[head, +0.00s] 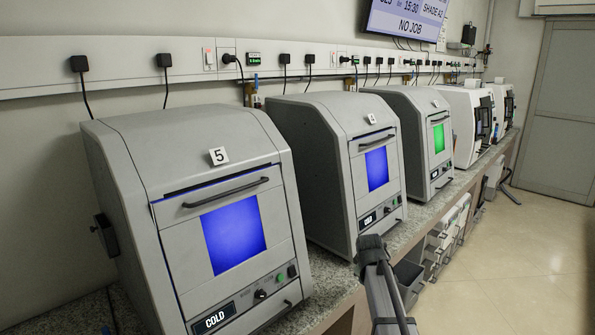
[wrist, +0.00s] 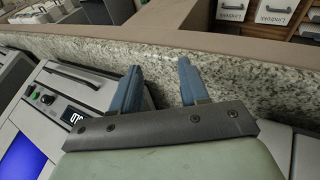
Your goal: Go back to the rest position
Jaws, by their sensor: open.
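My gripper (wrist: 157,70) shows in the wrist view with its two blue fingers spread apart and nothing between them. Past the fingertips is the speckled stone edge of the bench (wrist: 240,82). A grey machine front (wrist: 80,88) with a handle, knobs and a small display lies left of the fingers, and its blue window (wrist: 22,160) shows at the lower left. In the head view, part of my arm stands in front of the bench at the lower middle. I cannot make out the gripper's fingers there.
Grey machines stand in a row on the bench: one numbered 5 (head: 190,180), another with a blue window (head: 330,150), and one with a green window (head: 425,125). White machines (head: 465,110) stand farther back. Boxes (wrist: 272,10) sit below. The floor (head: 510,270) at right is clear.

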